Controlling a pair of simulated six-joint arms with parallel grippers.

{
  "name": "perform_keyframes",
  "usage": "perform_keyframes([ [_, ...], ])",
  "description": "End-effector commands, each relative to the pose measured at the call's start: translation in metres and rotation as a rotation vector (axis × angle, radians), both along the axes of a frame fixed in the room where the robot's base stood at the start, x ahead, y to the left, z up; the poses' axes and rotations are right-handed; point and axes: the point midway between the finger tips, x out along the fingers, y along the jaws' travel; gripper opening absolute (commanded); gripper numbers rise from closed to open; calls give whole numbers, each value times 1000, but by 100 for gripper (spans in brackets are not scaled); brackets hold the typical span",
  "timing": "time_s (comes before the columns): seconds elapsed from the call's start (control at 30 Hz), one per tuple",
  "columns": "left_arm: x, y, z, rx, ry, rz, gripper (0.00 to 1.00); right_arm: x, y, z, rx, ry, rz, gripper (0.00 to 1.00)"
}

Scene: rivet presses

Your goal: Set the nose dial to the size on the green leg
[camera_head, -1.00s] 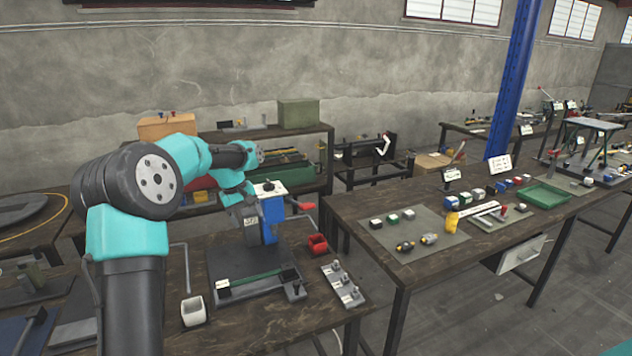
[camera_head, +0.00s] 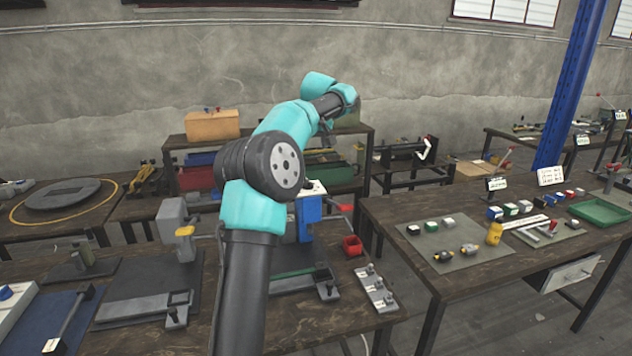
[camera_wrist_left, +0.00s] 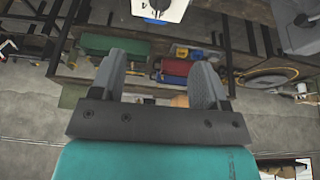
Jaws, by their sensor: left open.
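The blue rivet press (camera_head: 308,217) stands on the dark bench, partly hidden behind my left arm. A white plate (camera_head: 313,189) sits on its top. A green strip (camera_head: 296,272) lies along its base; I cannot read any size on it. In the left wrist view a white plate with a dark round knob (camera_wrist_left: 158,7) shows at the top edge, cut off by the frame. My left gripper (camera_wrist_left: 158,82) is open and empty, its two fingers apart, with the plate beyond the fingertips. In the head view the arm's end is raised above and behind the press. My right gripper is out of view.
A red open box (camera_head: 352,246) and a grey plate with pegs (camera_head: 375,289) are right of the press. A grey press (camera_head: 172,222) stands to its left. The right table (camera_head: 420,270) holds small blocks and a green tray (camera_head: 601,212).

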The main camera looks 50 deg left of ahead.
Motion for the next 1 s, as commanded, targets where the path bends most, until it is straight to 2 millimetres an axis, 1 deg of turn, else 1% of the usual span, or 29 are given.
perform_keyframes([
  [0.1,1,4,1,20,-4,4,69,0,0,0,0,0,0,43],
  [0.37,1,4,0,18,-3,4,69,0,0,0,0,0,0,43],
  [0.57,3,7,-9,17,-2,3,69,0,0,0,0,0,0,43],
  [0.77,7,16,-34,16,0,4,69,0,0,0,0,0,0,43],
  [1.0,15,30,-72,17,-1,4,69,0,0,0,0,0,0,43],
])
